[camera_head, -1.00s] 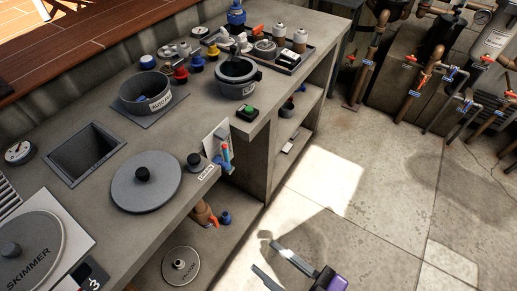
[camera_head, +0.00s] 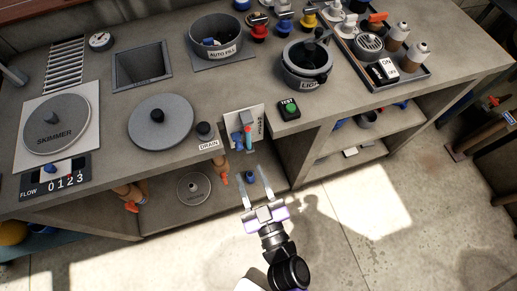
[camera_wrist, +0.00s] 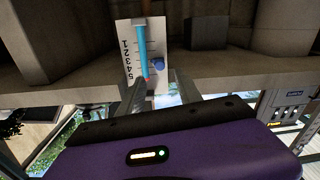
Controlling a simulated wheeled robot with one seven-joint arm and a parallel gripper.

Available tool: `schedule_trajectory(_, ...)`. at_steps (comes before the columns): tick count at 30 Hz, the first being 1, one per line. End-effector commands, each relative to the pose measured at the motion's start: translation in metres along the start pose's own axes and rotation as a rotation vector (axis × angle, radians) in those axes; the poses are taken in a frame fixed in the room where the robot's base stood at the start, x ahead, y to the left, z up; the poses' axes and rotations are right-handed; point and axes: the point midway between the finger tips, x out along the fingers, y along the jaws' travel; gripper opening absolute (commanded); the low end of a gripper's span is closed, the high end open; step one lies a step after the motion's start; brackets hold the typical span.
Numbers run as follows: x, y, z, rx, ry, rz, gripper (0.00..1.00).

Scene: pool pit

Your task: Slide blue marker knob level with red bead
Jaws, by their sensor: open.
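A white gauge plate (camera_head: 258,117) with a blue tube (camera_head: 249,139) stands at the counter's front edge. A wrist view shows the plate (camera_wrist: 132,78) upside down, with numbers 1 to 5. The red bead (camera_wrist: 147,79) is at the tube's lower picture end, near 5. The blue marker knob (camera_wrist: 158,63) sits right of the tube, nearer 3 to 4, not level with the bead. The knob (camera_head: 238,138) also shows left of the tube in the head view. My gripper (camera_head: 252,178) is open and empty, in front of and below the gauge. In the wrist view its fingers (camera_wrist: 161,78) point towards the plate.
The counter edge overhangs a shelf holding a round lid (camera_head: 194,189) and orange-handled valves (camera_head: 132,197). A drain knob (camera_head: 205,130) and a green test button (camera_head: 290,109) flank the gauge. A FLOW panel (camera_head: 45,190) is at far left. Floor in front is clear.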

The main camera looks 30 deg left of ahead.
Motion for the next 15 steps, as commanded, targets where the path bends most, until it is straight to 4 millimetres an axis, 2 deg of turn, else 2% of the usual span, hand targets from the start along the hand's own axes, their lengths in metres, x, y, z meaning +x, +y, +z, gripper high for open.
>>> schedule_trajectory(5, 0.017, 0.002, 0.000, 0.007, 0.001, 0.003, 0.41)
schedule_trajectory(15, 0.066, 0.002, 0.001, 0.008, 0.001, 0.003, 0.41)
